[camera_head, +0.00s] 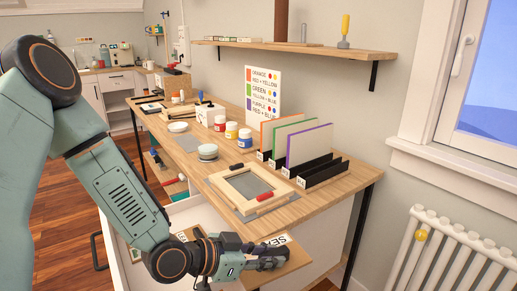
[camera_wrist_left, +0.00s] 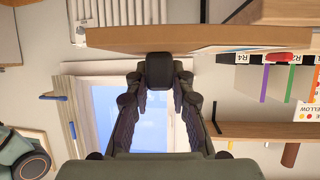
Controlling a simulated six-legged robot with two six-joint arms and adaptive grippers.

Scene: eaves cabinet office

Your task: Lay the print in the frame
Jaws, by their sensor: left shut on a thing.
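The wooden frame (camera_head: 226,180) lies flat on the worktop around a grey middle. A dark grip lies on its far rail and a red one on its near rail. My left gripper (camera_head: 272,261) is below the worktop's front edge, over a light brown board (camera_head: 289,267). A white sheet with large dark letters (camera_head: 277,240) shows on the board, partly hidden by the gripper; I cannot tell if it is the print. In the left wrist view my left gripper (camera_wrist_left: 159,78) is closed on a small dark block (camera_wrist_left: 158,62) at the board's edge (camera_wrist_left: 205,40). My right gripper is not in view.
A black rack (camera_head: 322,172) with coloured panels stands right of the frame. Paint jars (camera_head: 231,130), a white stacked dish (camera_head: 208,152) and a colour chart (camera_head: 263,92) stand behind. A shelf (camera_head: 300,48) hangs above. An open drawer (camera_head: 182,205) is left; a radiator (camera_head: 440,255) is right.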

